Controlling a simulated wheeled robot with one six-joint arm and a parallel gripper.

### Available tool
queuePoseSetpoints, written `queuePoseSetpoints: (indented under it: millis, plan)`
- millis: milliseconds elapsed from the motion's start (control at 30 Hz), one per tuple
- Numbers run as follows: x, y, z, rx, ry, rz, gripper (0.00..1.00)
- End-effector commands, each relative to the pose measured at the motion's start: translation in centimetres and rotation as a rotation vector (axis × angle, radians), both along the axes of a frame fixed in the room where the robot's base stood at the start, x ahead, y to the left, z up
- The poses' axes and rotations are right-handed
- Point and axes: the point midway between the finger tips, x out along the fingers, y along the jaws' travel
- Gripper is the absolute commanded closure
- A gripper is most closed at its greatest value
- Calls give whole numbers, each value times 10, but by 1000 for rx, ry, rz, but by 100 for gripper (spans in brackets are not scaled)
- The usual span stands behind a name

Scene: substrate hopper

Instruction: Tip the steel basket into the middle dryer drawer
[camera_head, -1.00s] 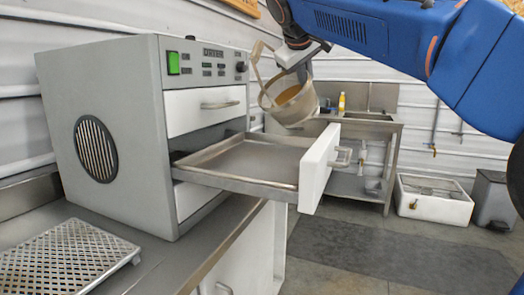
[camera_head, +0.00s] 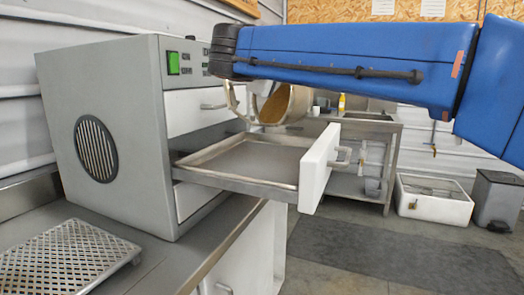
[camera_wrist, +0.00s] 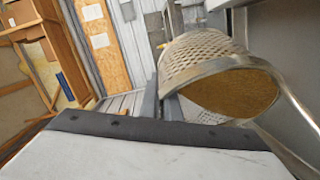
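The steel basket (camera_head: 298,104) is tilted on its side above the pulled-out middle dryer drawer (camera_head: 225,180), its mouth turned left toward the dryer. In the wrist view the mesh basket (camera_wrist: 205,60) still holds brown grainy material. Its looped handle (camera_head: 234,100) shows beside the mouth. My gripper (camera_wrist: 166,95) is at the basket's side in the wrist view and appears shut on it; the exact contact is partly hidden. My blue arm hides the gripper in the head view. The visible drawer floor is bare grey.
The grey dryer (camera_head: 130,120) stands on the counter (camera_head: 150,255); its upper drawer (camera_head: 195,110) is closed. A perforated tray (camera_head: 65,262) lies at the front left. A sink bench (camera_head: 385,135), white bin (camera_head: 432,198) and grey bin (camera_head: 495,196) stand behind. Floor right of the drawer is open.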

Motion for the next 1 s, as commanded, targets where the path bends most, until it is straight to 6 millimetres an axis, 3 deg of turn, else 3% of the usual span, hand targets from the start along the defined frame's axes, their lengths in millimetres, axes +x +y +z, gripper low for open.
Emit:
queuePoseSetpoints:
  millis: [600, 1000]
  plan:
    - [-38, 43, 37, -305, -268, 1, 100]
    - [-49, 56, 52, -397, -348, -1, 100]
